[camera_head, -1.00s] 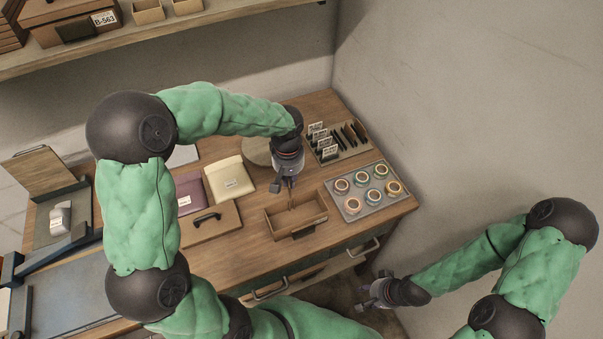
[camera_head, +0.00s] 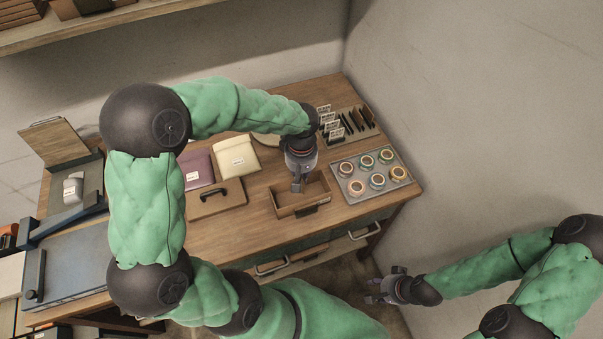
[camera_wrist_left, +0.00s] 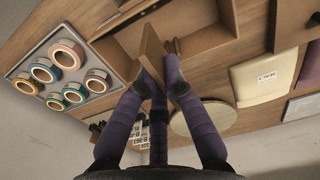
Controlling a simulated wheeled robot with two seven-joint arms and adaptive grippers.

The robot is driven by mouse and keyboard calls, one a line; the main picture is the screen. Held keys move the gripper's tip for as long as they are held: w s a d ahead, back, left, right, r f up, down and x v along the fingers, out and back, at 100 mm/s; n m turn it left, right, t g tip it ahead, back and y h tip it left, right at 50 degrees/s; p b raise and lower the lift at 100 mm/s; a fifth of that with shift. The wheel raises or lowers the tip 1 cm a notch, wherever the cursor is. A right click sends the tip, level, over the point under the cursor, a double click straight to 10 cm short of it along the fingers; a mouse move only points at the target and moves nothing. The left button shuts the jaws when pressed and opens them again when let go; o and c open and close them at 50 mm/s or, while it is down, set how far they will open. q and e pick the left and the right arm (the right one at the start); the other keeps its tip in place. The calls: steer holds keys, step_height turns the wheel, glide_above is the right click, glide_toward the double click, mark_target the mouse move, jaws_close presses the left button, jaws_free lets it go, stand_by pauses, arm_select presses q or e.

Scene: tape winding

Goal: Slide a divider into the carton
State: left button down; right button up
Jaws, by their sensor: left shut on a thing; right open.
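The carton (camera_head: 284,212) is a small open brown box on the table in the head view. Its brown walls also show at the top of the left wrist view (camera_wrist_left: 211,41). My left gripper (camera_head: 298,187) is low over the carton's opening, pointing down. In the left wrist view its purple fingers (camera_wrist_left: 158,85) are shut on a thin brown divider (camera_wrist_left: 152,48), which stands on edge across the carton's opening. I cannot tell how deep its lower edge sits. In the head view the divider is hidden by the gripper. My right gripper (camera_head: 382,287) is open and empty, off the table's front right.
A grey tray of tape rolls (camera_head: 404,183) is right of the carton. A rack with dark slats and label cards (camera_head: 347,125) stands behind it. A cream pouch (camera_head: 236,157), a purple pouch (camera_head: 198,170) and a brown board with a black handle (camera_head: 222,204) lie left.

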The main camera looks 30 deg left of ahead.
arm_select(q)
steer(key=shift+f+b, duration=1.85)
steer(key=shift+f, duration=0.65)
steer(key=c, duration=1.3)
jaws_free()
steer(key=shift+o, duration=0.2)
steer(key=shift+r, duration=0.15)
step_height(320, 180, up, 12)
